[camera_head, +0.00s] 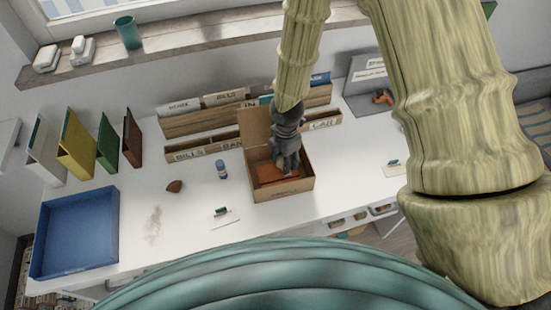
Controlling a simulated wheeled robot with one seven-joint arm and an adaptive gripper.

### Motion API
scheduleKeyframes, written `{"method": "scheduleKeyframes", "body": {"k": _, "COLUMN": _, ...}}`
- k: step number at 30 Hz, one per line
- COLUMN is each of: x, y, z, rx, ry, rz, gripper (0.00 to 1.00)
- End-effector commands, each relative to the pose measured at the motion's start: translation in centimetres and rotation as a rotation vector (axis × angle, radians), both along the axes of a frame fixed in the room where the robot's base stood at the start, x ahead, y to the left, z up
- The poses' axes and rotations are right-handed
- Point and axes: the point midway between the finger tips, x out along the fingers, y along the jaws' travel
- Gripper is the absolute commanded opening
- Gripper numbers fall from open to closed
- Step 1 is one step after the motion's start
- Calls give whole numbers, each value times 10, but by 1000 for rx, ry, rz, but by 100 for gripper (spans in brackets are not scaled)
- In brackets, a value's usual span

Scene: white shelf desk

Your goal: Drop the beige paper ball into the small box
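The small box (283,191) is brown cardboard and stands on the white desk with its lid (254,126) raised at the back. Something orange-brown (277,173) shows inside it. My dark grey gripper (286,167) points down over the box, its fingers at or inside the opening. Whether the fingers are parted or hold anything is too small to tell. I cannot make out a beige paper ball; it may be hidden by the gripper or box walls. A small brown lump (174,186) lies on the desk to the left.
A blue tray (75,270) is at the left, with upright folders (77,143) behind it. Labelled wooden organisers (190,125) line the back. Desk space around the beige smudge (154,223) is clear.

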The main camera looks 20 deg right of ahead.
Motion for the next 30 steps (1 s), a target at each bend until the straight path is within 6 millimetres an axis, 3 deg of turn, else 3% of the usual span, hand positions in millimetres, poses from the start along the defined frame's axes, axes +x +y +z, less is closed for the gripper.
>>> {"method": "scheduleKeyframes", "body": {"k": 5, "x": 0, "y": 0, "z": 1, "rx": 0, "ry": 0, "rz": 0, "gripper": 31}}
{"method": "scheduleKeyframes", "body": {"k": 6, "x": 0, "y": 0, "z": 1, "rx": 0, "ry": 0, "rz": 0, "gripper": 47}}
{"method": "scheduleKeyframes", "body": {"k": 10, "x": 0, "y": 0, "z": 1, "rx": 0, "ry": 0, "rz": 0, "gripper": 68}}
{"method": "scheduleKeyframes", "body": {"k": 22, "x": 1, "y": 0, "z": 4, "rx": 0, "ry": -1, "rz": -1, "gripper": 68}}
{"method": "scheduleKeyframes", "body": {"k": 30, "x": 1, "y": 0, "z": 35, "rx": 2, "ry": -2, "rz": -1, "gripper": 68}}
